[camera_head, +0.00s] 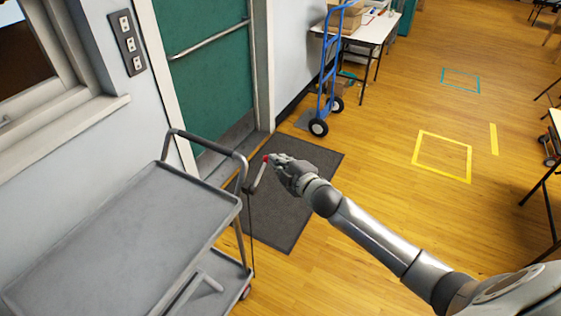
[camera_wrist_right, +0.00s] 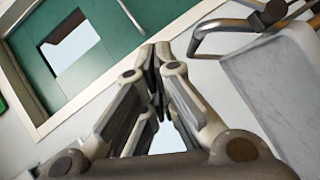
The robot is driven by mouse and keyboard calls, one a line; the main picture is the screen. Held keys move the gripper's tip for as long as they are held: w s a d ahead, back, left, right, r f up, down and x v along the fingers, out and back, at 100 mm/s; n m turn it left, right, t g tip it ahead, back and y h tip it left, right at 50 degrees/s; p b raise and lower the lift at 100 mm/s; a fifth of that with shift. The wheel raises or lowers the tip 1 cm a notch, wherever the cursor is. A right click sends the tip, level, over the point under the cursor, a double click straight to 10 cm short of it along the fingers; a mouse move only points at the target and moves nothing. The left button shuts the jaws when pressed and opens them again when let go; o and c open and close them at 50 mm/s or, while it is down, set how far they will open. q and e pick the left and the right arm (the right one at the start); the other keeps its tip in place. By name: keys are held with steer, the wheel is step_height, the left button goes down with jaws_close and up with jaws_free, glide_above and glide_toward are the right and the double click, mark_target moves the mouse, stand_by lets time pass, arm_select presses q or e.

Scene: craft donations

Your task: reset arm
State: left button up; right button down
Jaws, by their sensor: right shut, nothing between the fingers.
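My right gripper (camera_head: 270,159) is stretched out over the dark door mat, close to the handle end of the grey cart (camera_head: 130,225) in the head view. Its fingers are shut and nothing shows between them. The right wrist view shows the closed fingers (camera_wrist_right: 152,50) pointing toward the green door (camera_wrist_right: 75,50). The cart's handle and tray (camera_wrist_right: 285,80) are at the right of that view. A thin stick with a red tip shows just by the fingertips in the head view; I cannot tell whether it touches them. My left gripper is not in view.
A green door (camera_head: 205,60) with a push bar stands behind the mat (camera_head: 290,190). A blue hand truck (camera_head: 328,80) leans by a white table (camera_head: 370,28). Yellow (camera_head: 442,157) and teal (camera_head: 461,80) squares mark the open wooden floor. Table legs stand at the right edge.

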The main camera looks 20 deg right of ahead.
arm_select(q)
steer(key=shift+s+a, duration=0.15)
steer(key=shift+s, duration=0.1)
arm_select(e)
steer(key=shift+d, duration=0.1)
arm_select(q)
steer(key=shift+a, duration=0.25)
arm_select(e)
steer(key=shift+s, duration=0.1)
